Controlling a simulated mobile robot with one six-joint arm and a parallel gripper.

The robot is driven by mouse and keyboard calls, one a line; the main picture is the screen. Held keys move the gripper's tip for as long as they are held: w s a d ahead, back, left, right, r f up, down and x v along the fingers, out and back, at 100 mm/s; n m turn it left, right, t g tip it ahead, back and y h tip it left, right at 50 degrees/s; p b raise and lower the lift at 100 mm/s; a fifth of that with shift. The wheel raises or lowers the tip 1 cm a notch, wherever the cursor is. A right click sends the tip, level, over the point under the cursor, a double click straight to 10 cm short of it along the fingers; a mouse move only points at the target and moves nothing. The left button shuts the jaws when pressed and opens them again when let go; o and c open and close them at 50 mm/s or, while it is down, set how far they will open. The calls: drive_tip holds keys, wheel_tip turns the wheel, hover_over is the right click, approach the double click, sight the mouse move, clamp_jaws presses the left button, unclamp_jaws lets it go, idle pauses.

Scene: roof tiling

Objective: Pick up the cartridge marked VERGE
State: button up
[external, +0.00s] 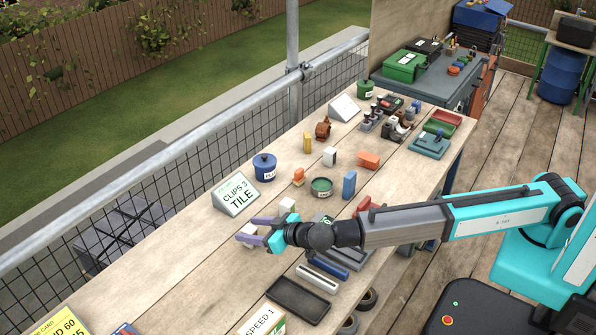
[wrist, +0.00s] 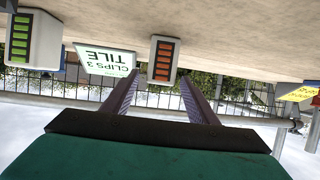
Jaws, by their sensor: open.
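No word VERGE is legible in either view. In the wrist view, which is upside down, a white cartridge with an orange striped face (wrist: 164,62) stands ahead between the fingertips. It appears to be the small white block (external: 249,230) at my gripper in the external view. A second white cartridge with green stripes (wrist: 33,40) is at the wrist view's left edge, apparently the white block (external: 287,204) beyond my gripper in the external view. My gripper (external: 247,231) is open, its purple fingers low over the bench. Contact with the orange-striped cartridge cannot be told.
The CLIPS 3 TILE sign (external: 236,195) stands just beyond my gripper. A blue lidded pot (external: 265,167) and a green round tin (external: 321,187) are farther back. A dark tray (external: 298,299) lies on the near side. Bare bench (external: 180,285) is free to the left.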

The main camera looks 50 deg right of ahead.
drive_tip(key=shift+w, duration=0.15)
drive_tip(key=shift+f+p+x, duration=0.15)
drive_tip(key=shift+p+x, duration=0.3)
drive_tip(key=shift+x, duration=0.8)
drive_tip(key=shift+f+p+x, duration=0.2)
drive_tip(key=shift+p+x, duration=0.25)
drive_tip(key=shift+x, duration=0.8)
drive_tip(key=c, duration=1.2)
drive_tip(key=shift+c, duration=0.2)
drive_tip(key=shift+r, duration=0.15)
wheel_tip(320, 180, up, 10)
drive_tip(key=b, duration=0.1)
drive_tip(key=shift+b, duration=0.35)
